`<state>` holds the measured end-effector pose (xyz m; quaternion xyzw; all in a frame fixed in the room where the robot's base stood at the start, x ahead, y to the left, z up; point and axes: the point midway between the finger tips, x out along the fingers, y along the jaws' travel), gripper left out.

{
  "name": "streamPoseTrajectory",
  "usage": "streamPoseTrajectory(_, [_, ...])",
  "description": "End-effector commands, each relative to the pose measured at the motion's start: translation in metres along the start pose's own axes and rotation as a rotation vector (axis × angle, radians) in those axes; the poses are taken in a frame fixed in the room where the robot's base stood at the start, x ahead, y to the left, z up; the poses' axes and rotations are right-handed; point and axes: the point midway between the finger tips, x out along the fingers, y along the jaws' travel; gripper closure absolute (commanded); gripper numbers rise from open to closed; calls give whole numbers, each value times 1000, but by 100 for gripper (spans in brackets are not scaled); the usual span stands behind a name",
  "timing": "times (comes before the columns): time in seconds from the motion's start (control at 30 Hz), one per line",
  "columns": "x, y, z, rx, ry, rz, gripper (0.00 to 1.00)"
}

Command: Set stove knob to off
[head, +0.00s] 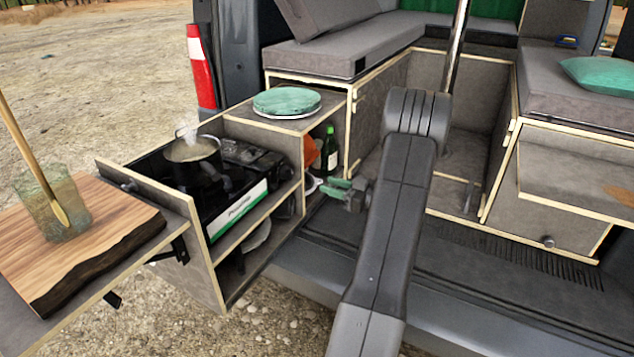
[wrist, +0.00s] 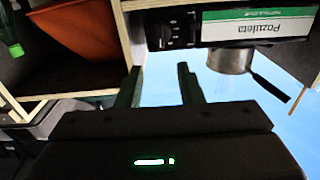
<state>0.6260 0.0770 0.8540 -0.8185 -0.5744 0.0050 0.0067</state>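The black camping stove (head: 212,204) stands in the pull-out kitchen drawer, with a steaming pot (head: 192,149) on it. The stove knob (wrist: 164,36) shows in the wrist view, upside down, on a dark panel with pale marks beside the white and green label (wrist: 252,24). I cannot make out the knob's exact setting. My gripper (wrist: 160,72) is open and empty, its two dark fingers pointing towards the panel, apart from the knob. In the head view my gripper (head: 336,191) is right of the drawer unit; the knob cannot be made out there.
A wooden board (head: 85,235) with a glass (head: 52,205) sits on a side shelf at left. A teal round cushion or plate (head: 287,101) lies on the cabinet top. A green bottle (head: 329,152) and an orange item (head: 311,150) stand in the open compartment near my gripper.

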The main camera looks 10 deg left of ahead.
Motion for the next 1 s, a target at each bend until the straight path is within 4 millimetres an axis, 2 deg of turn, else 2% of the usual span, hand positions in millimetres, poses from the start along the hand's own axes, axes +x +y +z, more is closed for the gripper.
streamPoseTrajectory(0.03, [-7, 1, 0, 0, 1, 3, 66])
streamPoseTrajectory(0.2, [-18, 0, 0, 0, 0, 1, 66])
streamPoseTrajectory(0.63, [-17, 0, 0, 0, 0, -1, 66])
streamPoseTrajectory(0.77, [-6, -1, 0, -1, 0, -4, 66])
streamPoseTrajectory(1.0, [35, -1, -1, -1, 1, -5, 66])
